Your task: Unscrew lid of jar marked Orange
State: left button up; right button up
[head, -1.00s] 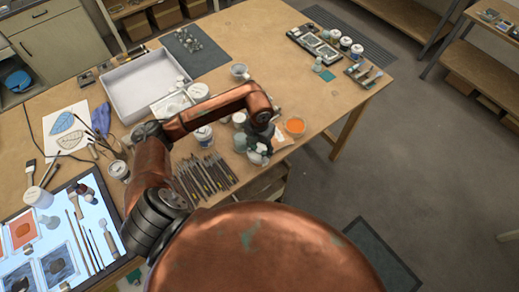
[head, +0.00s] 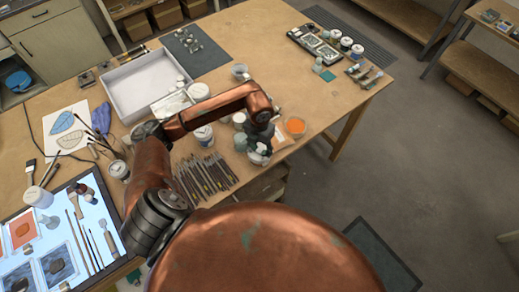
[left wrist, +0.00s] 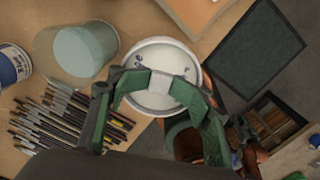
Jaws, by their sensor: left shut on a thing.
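A round white jar lid (left wrist: 152,104) lies under my left gripper in the left wrist view. The left gripper (left wrist: 158,86) is shut on the lid, with its green-padded fingers meeting it on both sides. In the head view the left gripper (head: 258,142) points down at the near edge of the table, and a white jar (head: 259,158) shows just below it. The jar's label is hidden, so I cannot read its marking. My right gripper is not seen.
In the left wrist view a cloudy cup (left wrist: 84,46) is close by. The table's near edge is close.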

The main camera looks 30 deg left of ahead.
pick_arm(q)
jog(key=shift+s+f, duration=0.2)
jog(key=shift+f, duration=0.2)
jog(key=shift+c, duration=0.6)
jog(key=n+p, duration=0.1)
jog(key=n, duration=0.1)
jog(key=shift+r+n, duration=0.1)
jog(key=shift+n, duration=1.4)
jog(key=n+p, duration=0.1)
jog(key=n, duration=0.2)
jog(key=shift+p, duration=0.4)
jog(key=shift+n+p, duration=0.3)
jog(key=shift+n, duration=0.8)
